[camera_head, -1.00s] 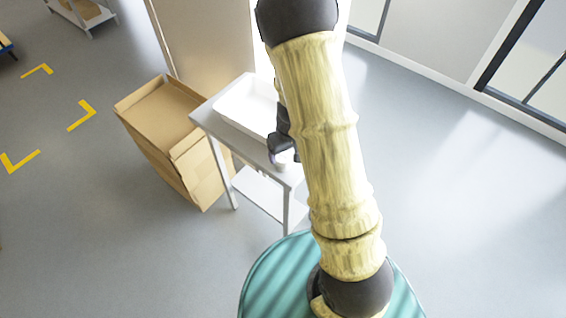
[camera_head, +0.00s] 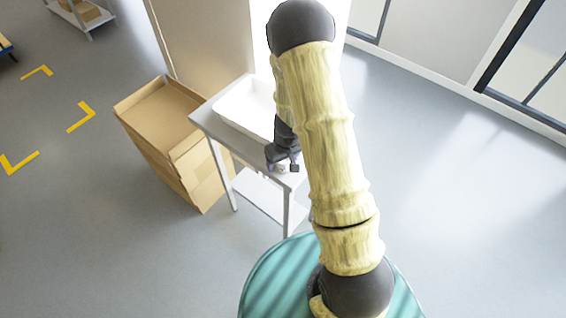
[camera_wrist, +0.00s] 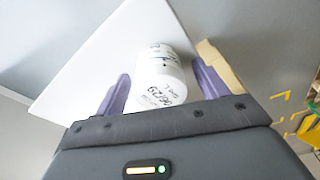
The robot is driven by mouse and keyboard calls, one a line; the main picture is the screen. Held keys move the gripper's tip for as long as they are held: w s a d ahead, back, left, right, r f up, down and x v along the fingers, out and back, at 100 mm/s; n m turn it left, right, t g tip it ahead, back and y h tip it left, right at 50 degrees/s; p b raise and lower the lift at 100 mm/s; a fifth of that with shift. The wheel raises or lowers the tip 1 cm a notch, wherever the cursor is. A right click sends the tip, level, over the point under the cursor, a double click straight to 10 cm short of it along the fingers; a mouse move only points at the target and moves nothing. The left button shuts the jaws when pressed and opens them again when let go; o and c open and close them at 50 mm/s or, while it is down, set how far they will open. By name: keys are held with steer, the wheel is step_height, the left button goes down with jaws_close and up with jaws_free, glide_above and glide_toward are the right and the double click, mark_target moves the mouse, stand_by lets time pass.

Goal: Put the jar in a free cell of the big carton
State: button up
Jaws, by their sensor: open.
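The jar (camera_wrist: 160,78) is a white cylinder with dark printed text on its lid and side. In the wrist view it stands on a white table corner, between the two purple fingers of my gripper (camera_wrist: 161,84), with some room showing at either side. My gripper is open around it. In the head view my gripper (camera_head: 283,168) is small at the table's front end, and the jar (camera_head: 281,169) is only partly visible there. The big carton (camera_head: 190,150) stands open-topped on the floor left of the table; its cells cannot be made out.
A tall beige panel stands behind. Yellow floor marks (camera_head: 80,116) lie on open floor at the left. A shelf with a box stands at the far upper left.

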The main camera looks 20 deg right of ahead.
stand_by(0.5)
steer(key=c, duration=1.2)
step_height(320, 180, up, 10)
steer(key=p, duration=0.2)
steer(key=shift+p, duration=0.3)
